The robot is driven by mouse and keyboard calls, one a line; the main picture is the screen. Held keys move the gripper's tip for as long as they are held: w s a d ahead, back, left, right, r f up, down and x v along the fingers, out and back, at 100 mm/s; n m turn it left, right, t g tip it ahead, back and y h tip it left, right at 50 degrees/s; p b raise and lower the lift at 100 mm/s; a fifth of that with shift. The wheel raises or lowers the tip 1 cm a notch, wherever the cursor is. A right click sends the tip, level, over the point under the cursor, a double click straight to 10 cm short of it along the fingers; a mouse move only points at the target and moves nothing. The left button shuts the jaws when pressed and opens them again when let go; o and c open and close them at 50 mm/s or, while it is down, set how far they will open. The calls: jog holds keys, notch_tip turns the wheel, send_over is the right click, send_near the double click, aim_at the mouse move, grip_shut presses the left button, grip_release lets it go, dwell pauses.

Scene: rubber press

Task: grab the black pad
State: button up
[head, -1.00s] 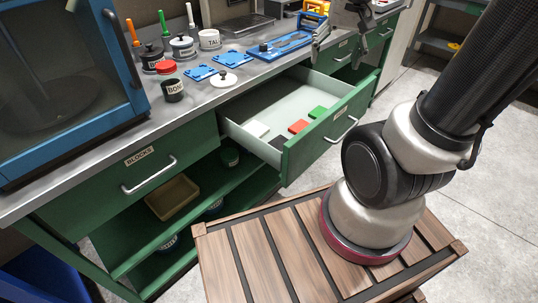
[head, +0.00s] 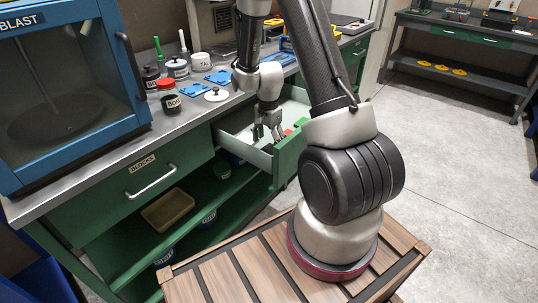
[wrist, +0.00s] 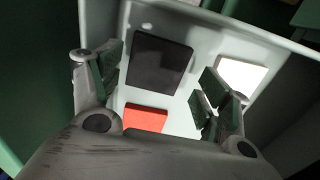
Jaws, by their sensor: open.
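The black pad (wrist: 160,63) lies flat on the light floor of the open drawer, in the upper middle of the wrist view. My gripper (wrist: 158,82) is open and empty, with its fingers apart to the left and right of the pad's near part; I cannot tell its exact height above the floor. In the head view my gripper (head: 268,133) reaches down into the drawer (head: 232,141), and the black pad is hidden there.
A red pad (wrist: 146,118) lies nearer my gripper's palm, and a white pad (wrist: 241,74) lies to the right beside the right finger. The drawer walls stand close around. A worktop (head: 190,113) with jars and blue plates is behind.

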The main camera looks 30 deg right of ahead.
aim_at(268, 149)
notch_tip(268, 149, down, 4)
jog(key=shift+s+f, duration=0.1)
jog(key=shift+f, duration=0.15)
jog(key=c, duration=0.7)
jog(key=shift+r, duration=0.15)
